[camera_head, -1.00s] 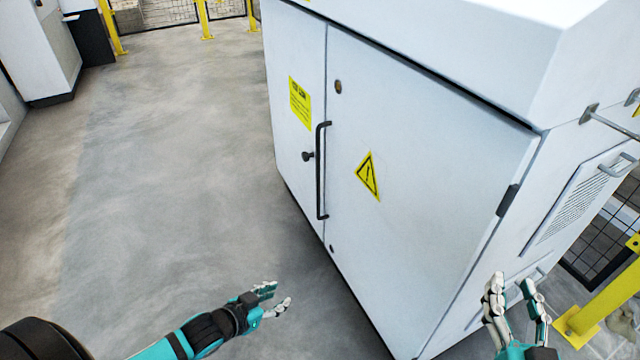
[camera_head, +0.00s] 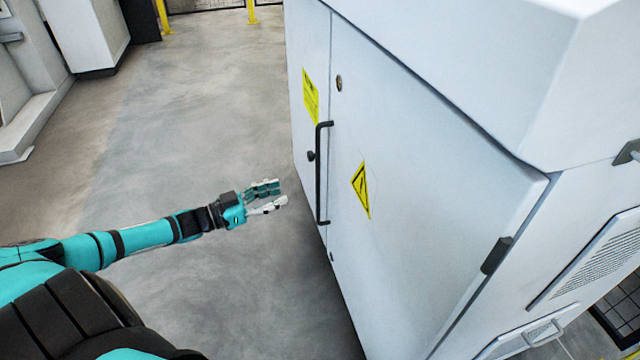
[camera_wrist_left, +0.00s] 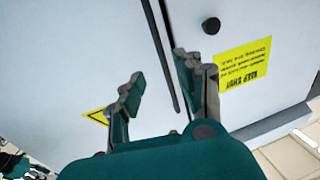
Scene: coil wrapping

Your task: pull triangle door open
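The door with the yellow warning triangle (camera_head: 361,189) is the right-hand door (camera_head: 420,190) of a white cabinet, and it looks shut. Its black vertical bar handle (camera_head: 320,172) is at the door's left edge. My left gripper (camera_head: 284,194) is open and empty, a short way left of the handle's lower part, apart from it. In the left wrist view, the open fingers (camera_wrist_left: 158,78) point at the cabinet front, with the handle (camera_wrist_left: 160,55) showing between and beyond them. The triangle (camera_wrist_left: 97,116) is partly hidden behind a finger there. My right gripper is not in the head view.
The left-hand door has a yellow text sign (camera_head: 310,96) and a black round knob (camera_head: 311,156). The grey floor (camera_head: 200,120) left of the cabinet is clear. A vented panel (camera_head: 600,262) is on the cabinet's right side. Yellow posts (camera_head: 163,15) stand at the back.

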